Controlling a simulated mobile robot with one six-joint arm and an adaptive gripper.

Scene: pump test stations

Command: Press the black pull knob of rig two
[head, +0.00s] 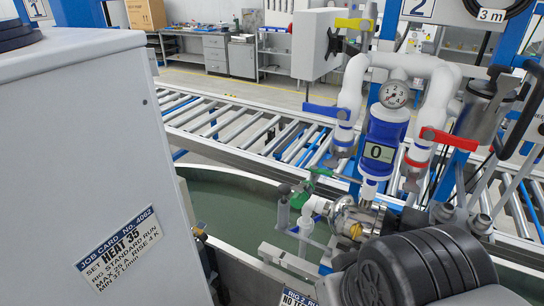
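Rig two stands right of centre, under a sign with a 2 (420,8). It has white pipes, a round dial gauge (394,94), a blue flow meter reading 0 (379,152), a blue-handled valve (327,109) and a red-handled valve (448,138). Below these is a shiny metal pump body (357,222) with a green-handled valve (303,197) to its left. A "RIG 2" label (298,298) is cut off at the bottom edge. I cannot make out a black pull knob for certain. My gripper is not in view.
A black ribbed body (425,265) blocks the lower right. A tank of greenish water (235,210) lies between them. A roller conveyor (240,125) runs behind.

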